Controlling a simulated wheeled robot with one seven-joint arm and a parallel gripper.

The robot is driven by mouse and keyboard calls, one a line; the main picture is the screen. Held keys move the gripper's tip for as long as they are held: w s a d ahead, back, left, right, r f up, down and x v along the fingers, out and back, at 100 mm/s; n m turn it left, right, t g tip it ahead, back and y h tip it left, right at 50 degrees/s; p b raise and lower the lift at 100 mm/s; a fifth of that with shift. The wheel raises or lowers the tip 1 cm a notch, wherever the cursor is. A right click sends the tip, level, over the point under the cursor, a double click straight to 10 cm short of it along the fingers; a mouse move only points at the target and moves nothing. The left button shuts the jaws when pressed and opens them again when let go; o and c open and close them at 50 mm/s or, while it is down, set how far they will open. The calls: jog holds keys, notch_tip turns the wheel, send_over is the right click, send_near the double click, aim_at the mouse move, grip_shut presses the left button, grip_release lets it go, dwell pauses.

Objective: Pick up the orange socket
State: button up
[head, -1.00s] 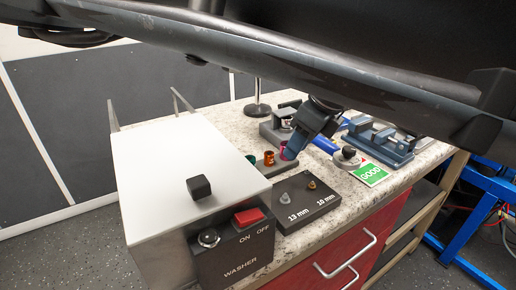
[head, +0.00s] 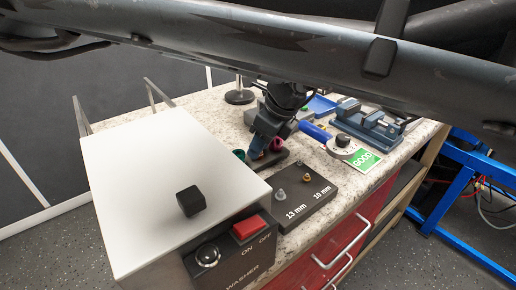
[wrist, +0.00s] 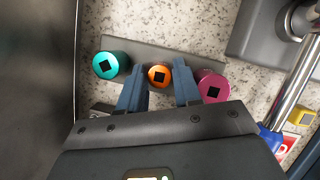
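The orange socket (wrist: 159,76) stands upright in the dark holder (wrist: 140,50) between a teal socket (wrist: 109,65) and a magenta socket (wrist: 212,87) in the wrist view. My gripper (wrist: 159,80) is open, with one blue finger on each side of the orange socket. A gap shows between the socket and each finger. In the head view my gripper (head: 262,143) is at the holder and hides most of the orange socket. The teal (head: 239,154) and magenta (head: 277,144) sockets show on either side of it.
A white-topped washer (head: 150,180) with a black knob stands at the left. A black block marked 13 mm and 10 mm (head: 300,195) lies in front of the holder. A blue-handled tool (head: 315,131), a vise (head: 370,125) and a green GOOD sign (head: 363,159) are to the right.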

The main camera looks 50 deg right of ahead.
jog(key=shift+w+f, duration=0.15)
jog(key=shift+f, duration=0.15)
jog(key=shift+c, duration=0.3)
grip_shut()
jog(key=shift+r, duration=0.5)
jog(key=r, duration=0.3)
jog(key=shift+s+d+r, duration=0.2)
jog(key=shift+d+r, duration=0.05)
jog(key=shift+d, duration=0.05)
jog(key=s+d+r, duration=0.1)
jog(key=d+r, duration=0.1)
jog(key=d, duration=0.1)
jog(key=s+d+r+b, duration=0.1)
jog(key=s+d+r, duration=0.1)
jog(key=d, duration=0.1)
jog(key=s+d+r, duration=0.2)
jog(key=d, duration=0.1)
jog(key=shift+s+d+r, duration=0.2)
jog(key=shift+d+r, duration=0.05)
